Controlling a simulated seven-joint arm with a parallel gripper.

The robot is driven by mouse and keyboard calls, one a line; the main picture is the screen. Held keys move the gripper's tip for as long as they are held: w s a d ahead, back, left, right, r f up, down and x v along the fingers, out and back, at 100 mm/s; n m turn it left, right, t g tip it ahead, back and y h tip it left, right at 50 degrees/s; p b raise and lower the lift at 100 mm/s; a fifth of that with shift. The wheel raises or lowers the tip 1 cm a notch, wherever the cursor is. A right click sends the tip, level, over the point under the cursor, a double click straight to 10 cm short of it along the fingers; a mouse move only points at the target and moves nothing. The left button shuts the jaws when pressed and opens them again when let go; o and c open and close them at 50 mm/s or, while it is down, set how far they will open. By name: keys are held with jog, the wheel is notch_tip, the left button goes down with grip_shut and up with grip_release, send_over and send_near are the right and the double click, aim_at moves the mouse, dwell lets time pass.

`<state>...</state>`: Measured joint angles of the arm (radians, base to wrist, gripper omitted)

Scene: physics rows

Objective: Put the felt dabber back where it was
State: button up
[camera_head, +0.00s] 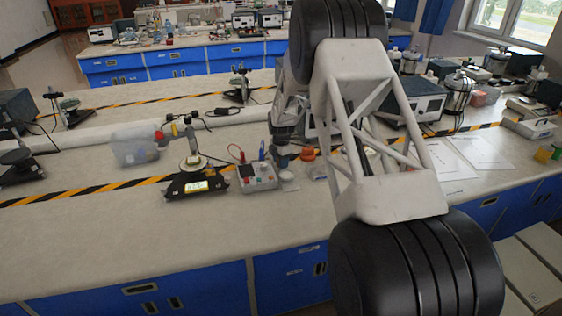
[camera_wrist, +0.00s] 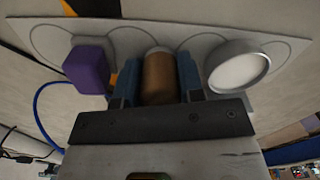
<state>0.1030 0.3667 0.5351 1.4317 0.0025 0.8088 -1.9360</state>
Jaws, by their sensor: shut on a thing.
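My gripper (camera_wrist: 157,82) is shut on a brown cylinder with a paler end, which appears to be the felt dabber (camera_wrist: 158,76). One blue finger lies on each side of it in the wrist view. Beyond it is a pale grey board (camera_wrist: 187,32) with several drawn outlines. The dabber overlaps the middle of the board in this view; I cannot tell whether it touches it. In the head view my arm covers much of the work area, and the dabber cannot be made out.
A purple block (camera_wrist: 86,68) stands close left of the fingers, and a silver-rimmed white round piece (camera_wrist: 238,70) close right. In the head view a scale (camera_head: 196,185), a meter box (camera_head: 257,177) and a clear bin (camera_head: 135,147) stand on the bench. The front left bench is clear.

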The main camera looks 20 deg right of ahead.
jog(key=o, duration=0.9)
jog(key=shift+r, duration=0.1)
notch_tip(320, 180, up, 11)
jog(key=shift+r, duration=0.5)
dwell(0.3)
